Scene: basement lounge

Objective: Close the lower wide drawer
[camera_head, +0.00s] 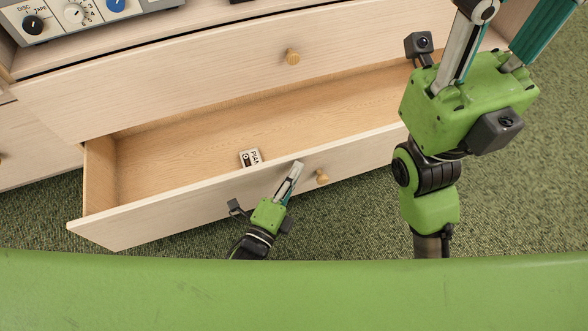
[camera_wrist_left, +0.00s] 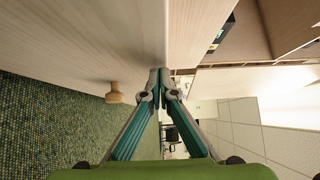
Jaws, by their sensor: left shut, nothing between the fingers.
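The lower wide drawer (camera_head: 160,219) is pulled well out, its pale wood front running across the head view and its inside visible. Its round knob (camera_head: 322,177) is right of my left gripper (camera_head: 298,167). That gripper is shut and empty, with its tips at the drawer front's top edge; I cannot tell whether they touch. In the left wrist view the closed fingertips (camera_wrist_left: 161,78) lie by the wood panel, with a knob (camera_wrist_left: 116,93) to the left. My right gripper (camera_head: 515,15) is high at right, its fingers spread apart and tips cut off by the frame.
A small white labelled item (camera_head: 249,157) lies inside the drawer. The upper drawer (camera_head: 200,70), with its own knob (camera_head: 292,56), is above it and looks shut. A grey device with dials (camera_head: 90,15) stands on top. Green carpet (camera_head: 345,225) lies clear in front.

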